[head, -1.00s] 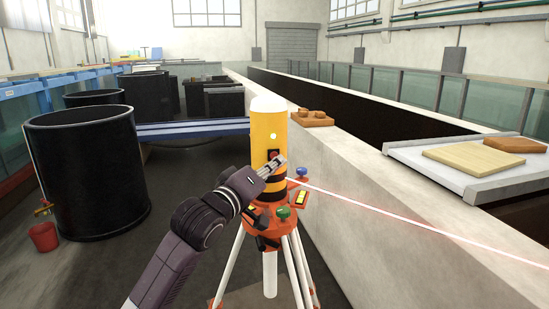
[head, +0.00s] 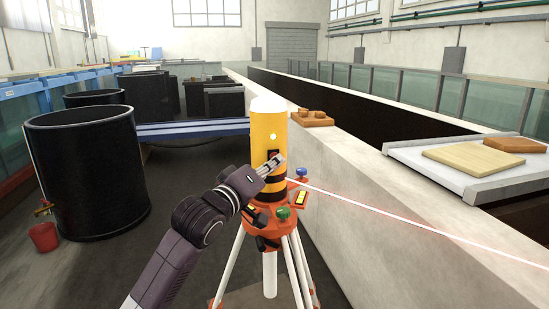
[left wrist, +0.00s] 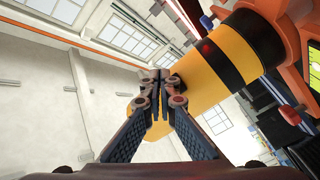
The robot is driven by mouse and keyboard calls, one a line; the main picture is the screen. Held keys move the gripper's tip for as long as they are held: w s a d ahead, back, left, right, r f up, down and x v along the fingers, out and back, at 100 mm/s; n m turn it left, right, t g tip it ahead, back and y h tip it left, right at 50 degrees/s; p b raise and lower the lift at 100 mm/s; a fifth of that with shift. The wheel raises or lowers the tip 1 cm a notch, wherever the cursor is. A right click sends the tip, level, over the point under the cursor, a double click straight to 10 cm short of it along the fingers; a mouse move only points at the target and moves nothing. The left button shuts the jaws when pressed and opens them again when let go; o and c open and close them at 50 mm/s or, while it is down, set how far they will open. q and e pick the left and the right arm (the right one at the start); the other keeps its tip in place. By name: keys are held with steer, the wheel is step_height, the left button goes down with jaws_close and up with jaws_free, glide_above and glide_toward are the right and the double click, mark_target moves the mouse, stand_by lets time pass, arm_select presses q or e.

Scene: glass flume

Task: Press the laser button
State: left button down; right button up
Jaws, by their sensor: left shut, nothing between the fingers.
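The laser (head: 266,128) is a yellow upright cylinder with a white cap and black bands, on an orange tripod head. A small lit yellow lamp (head: 273,136) is on its front. The red button (head: 273,153) below the lamp is partly covered by my left gripper (head: 278,159). That gripper is shut and empty, its fingertips at the button; I cannot tell whether they touch it. In the left wrist view the shut fingertips (left wrist: 160,76) are close against the yellow body (left wrist: 199,87). A red beam (head: 400,220) runs from the laser to the right. My right gripper is out of view.
White tripod legs (head: 291,265) stand below the laser, and green (head: 283,213) and blue (head: 301,173) knobs sit around its head. A concrete wall (head: 350,190) runs close on the right. A black tank (head: 90,175) and a red bucket (head: 43,236) stand left.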

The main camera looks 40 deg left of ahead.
arm_select(q)
steer(key=shift+w+a, duration=0.1)
steer(key=shift+a, duration=0.05)
stand_by(0.5)
steer(key=shift+w+a+p, duration=0.2)
steer(key=shift+p, duration=0.1)
stand_by(0.5)
steer(key=shift+s+d+p, duration=0.3)
steer(key=shift+d+p, duration=0.05)
